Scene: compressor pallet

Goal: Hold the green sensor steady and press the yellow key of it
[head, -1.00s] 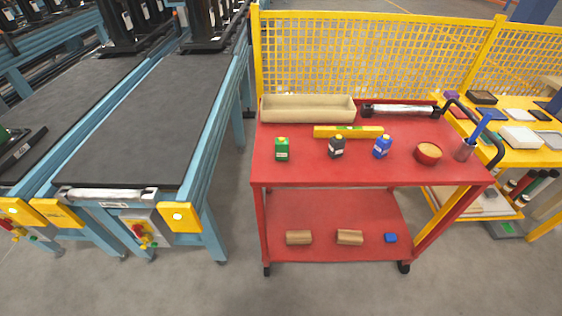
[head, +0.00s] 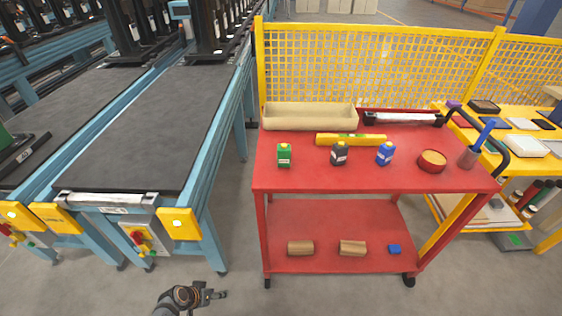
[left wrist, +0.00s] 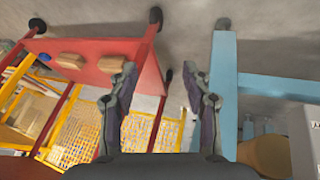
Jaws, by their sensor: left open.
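The green sensor (head: 284,157) stands upright near the left front of the red cart's top shelf (head: 300,178). It has a pale label, and its yellow key (head: 284,146) shows on top. My left gripper (head: 217,294) is low at the bottom of the head view, in front of and left of the cart, well apart from the sensor. In the left wrist view its two fingers (left wrist: 160,78) are spread with nothing between them. The green sensor cannot be made out in that view. My right gripper is out of view.
A black sensor (head: 339,154) and a blue sensor (head: 385,154) stand to the right of the green one. Behind lie a yellow level (head: 350,139) and a beige tray (head: 309,116). A conveyor (head: 140,130) runs left of the cart. The floor before the cart is clear.

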